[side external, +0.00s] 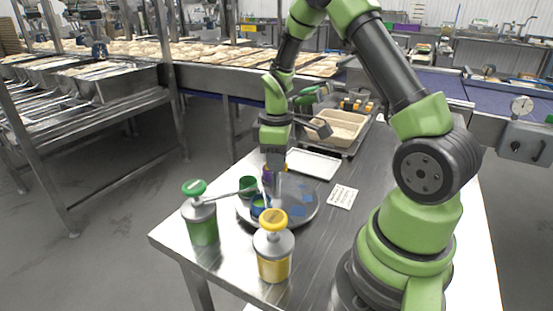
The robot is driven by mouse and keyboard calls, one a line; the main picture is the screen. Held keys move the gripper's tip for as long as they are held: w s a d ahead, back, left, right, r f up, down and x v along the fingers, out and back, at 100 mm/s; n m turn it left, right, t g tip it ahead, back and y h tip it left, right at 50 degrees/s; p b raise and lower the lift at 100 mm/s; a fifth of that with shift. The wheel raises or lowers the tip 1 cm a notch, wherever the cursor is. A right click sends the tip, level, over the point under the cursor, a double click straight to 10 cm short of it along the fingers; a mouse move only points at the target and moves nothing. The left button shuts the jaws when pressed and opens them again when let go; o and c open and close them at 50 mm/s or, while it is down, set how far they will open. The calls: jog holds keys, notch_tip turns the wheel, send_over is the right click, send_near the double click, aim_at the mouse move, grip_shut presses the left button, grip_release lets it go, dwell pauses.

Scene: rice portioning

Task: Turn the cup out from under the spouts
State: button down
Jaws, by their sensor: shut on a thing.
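A round grey turntable (305,212) with blue patches on top sits on the steel table. A small blue cup (258,208) stands near its left front edge, close to the spout ends. A green cup (248,186) stands just behind it. A green-topped pump bottle (202,222) and a yellow-topped pump bottle (273,257) stand beside the turntable, their thin spouts reaching over its edge. My gripper (268,178) points down over the turntable, behind the blue cup. It is shut on a small purple piece (266,174), mostly hidden by the fingers.
A white tray (313,164) and a small printed card (342,196) lie behind and right of the turntable. A tan bin of rice (338,127) stands farther back, with a dark-headed tool near it. The table's right middle is clear.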

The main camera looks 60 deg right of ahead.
jog(key=shift+n, duration=6.4)
jog(key=shift+r+n, duration=0.1)
jog(key=shift+n, duration=0.5)
jog(key=c, duration=1.1)
grip_release()
jog(key=shift+c, duration=0.2)
notch_tip(320, 180, up, 10)
